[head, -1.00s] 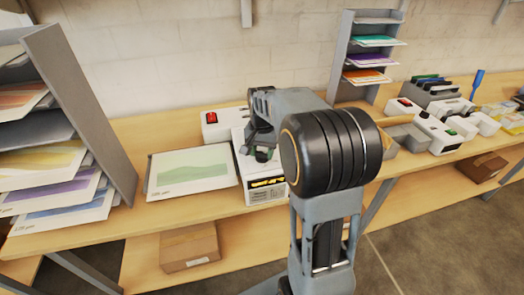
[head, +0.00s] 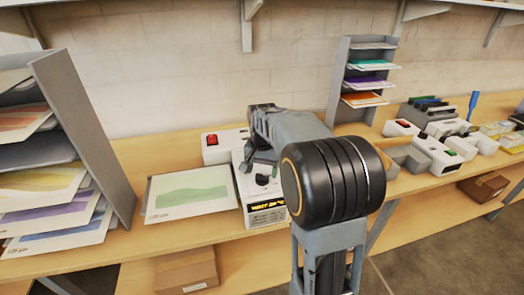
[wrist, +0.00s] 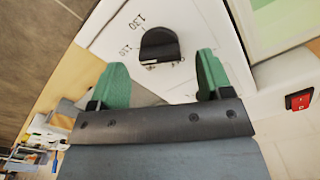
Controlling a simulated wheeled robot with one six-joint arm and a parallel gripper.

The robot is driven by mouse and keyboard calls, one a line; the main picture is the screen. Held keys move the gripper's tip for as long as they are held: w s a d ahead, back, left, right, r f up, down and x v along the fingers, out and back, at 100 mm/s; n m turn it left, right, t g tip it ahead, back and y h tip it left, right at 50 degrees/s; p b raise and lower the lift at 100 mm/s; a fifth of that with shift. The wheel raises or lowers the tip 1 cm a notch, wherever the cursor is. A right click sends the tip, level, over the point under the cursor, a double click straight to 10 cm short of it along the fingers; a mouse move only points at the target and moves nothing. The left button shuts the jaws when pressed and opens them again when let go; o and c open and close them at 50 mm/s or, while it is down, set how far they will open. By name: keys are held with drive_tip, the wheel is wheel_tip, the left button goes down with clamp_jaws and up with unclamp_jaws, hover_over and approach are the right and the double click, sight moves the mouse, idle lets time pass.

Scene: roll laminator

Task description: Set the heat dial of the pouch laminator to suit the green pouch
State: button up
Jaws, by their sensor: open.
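In the head view my arm hides part of the laminator. The green pouch (head: 190,193) lies flat on a grey-edged tray left of the laminator.
A white box with a red switch (head: 212,140) stands behind the laminator. A grey sheet rack (head: 85,140) stands at the left. Another rack (head: 340,85) and several white devices (head: 435,150) are to the right. A cardboard box (head: 186,270) sits below.

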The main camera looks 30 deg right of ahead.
wheel_tip(320, 180, up, 12)
idle(0.4)
idle(0.4)
drive_tip(key=n+t, duration=0.1)
drive_tip(key=n, duration=0.2)
hover_over(261, 184)
wheel_tip(261, 184, down, 6)
drive_tip(key=s+a+f+n+t, duration=0.1)
drive_tip(key=s+a+f+n, duration=0.1)
drive_tip(key=s+a, duration=0.2)
drive_tip(key=s+a+f+n+t, duration=0.2)
drive_tip(key=s+a+f+n, duration=0.1)
drive_tip(key=s, duration=0.7)
drive_tip(key=shift+s+a, duration=0.25)
drive_tip(key=shift+a, duration=0.25)
